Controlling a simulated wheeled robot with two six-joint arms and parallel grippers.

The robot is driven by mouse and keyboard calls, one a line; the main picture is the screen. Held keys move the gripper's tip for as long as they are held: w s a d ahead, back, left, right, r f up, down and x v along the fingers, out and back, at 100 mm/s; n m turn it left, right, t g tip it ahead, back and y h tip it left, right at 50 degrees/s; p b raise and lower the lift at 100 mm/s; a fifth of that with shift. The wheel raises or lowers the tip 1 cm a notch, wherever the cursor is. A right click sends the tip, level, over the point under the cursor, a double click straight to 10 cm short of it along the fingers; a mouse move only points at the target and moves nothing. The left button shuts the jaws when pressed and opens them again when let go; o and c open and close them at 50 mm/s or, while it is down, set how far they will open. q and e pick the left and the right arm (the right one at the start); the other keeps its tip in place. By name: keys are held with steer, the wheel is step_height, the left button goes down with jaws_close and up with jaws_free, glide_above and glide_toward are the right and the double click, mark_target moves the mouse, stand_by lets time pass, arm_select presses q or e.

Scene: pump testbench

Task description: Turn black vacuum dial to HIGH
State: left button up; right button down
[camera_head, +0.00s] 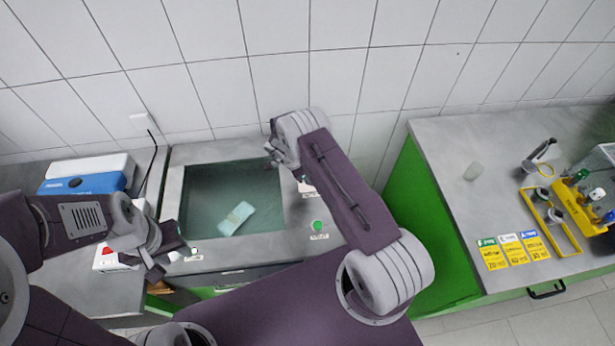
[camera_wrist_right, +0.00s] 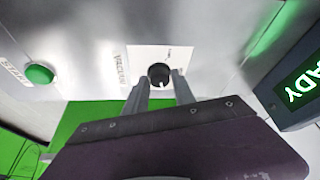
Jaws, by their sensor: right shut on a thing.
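The black vacuum dial (camera_wrist_right: 158,74) sits on a white label plate (camera_wrist_right: 150,57) on the grey metal panel in the right wrist view. The word VACUUM reads sideways beside it. My right gripper (camera_wrist_right: 161,84) has one finger on each side of the dial and is shut on it. The dial's pointer setting is too small to read. In the head view my right arm hides the dial, and my right gripper (camera_head: 272,152) shows only in part. My left gripper (camera_head: 163,254) is open and empty over the left side of the bench front.
A green button (camera_wrist_right: 40,74) is on the same panel, and a dark display (camera_wrist_right: 300,88) ending in ADY stands close on the right. A recessed basin (camera_head: 265,208) holds a pale green packet (camera_head: 237,217). A blue and white device (camera_head: 87,177) stands left; yellow cards (camera_head: 512,252) lie right.

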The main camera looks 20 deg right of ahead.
mark_target(301, 185)
steer(key=shift+s+f, duration=0.1)
steer(key=c, duration=1)
jaws_free()
steer(key=shift+d, duration=0.1)
steer(key=shift+c, duration=0.2)
steer(key=shift+d, duration=0.1)
steer(key=b+v, duration=0.1)
steer(key=v, duration=0.8)
steer(key=shift+f, duration=0.1)
